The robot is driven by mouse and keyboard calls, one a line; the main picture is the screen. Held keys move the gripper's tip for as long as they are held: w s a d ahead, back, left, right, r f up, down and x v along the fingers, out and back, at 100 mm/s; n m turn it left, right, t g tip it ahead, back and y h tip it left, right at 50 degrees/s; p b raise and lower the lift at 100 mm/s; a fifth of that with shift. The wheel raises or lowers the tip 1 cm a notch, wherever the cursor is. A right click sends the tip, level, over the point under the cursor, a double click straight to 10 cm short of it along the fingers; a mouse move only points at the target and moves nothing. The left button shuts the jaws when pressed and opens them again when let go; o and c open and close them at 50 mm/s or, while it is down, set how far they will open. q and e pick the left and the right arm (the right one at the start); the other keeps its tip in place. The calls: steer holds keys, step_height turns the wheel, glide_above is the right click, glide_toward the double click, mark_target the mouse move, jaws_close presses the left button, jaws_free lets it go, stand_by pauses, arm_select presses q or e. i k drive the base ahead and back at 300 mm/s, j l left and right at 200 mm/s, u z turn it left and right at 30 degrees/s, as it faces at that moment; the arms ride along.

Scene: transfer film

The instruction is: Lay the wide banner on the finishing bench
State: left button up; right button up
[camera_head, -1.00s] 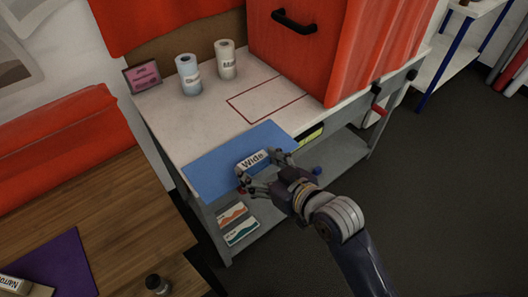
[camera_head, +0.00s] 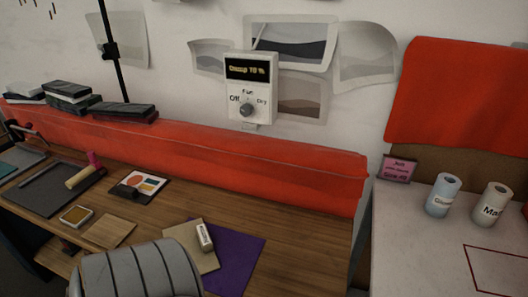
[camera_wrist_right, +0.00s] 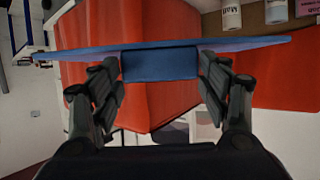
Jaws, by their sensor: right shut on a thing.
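The wide banner, a blue sheet (camera_wrist_right: 90,52) with a blue block (camera_wrist_right: 160,66) on its underside, shows nearly edge-on in the right wrist view. My right gripper (camera_wrist_right: 160,72) is shut on that block, with one finger on each side. The wooden bench (camera_head: 310,230) fills the lower left of the head view; it appears to be the finishing bench. A purple sheet (camera_head: 235,255) lies on it, with a tan piece (camera_head: 185,240) and a small white labelled block (camera_head: 204,237) on top. Neither gripper shows in the head view, and my left gripper is in no current view.
A black tool mat (camera_head: 55,190) and a colour card (camera_head: 140,186) lie left. A wall control (camera_head: 248,85) reads "Damp 70 %". The white table (camera_head: 410,260) with two rolls stands right. Bare wood remains at the bench's right end.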

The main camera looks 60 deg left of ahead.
mark_target(289, 224)
steer(key=k+j+u, duration=0.2)
steer(key=j, duration=0.85)
steer(key=j+u, duration=0.25)
steer(key=j, duration=0.85)
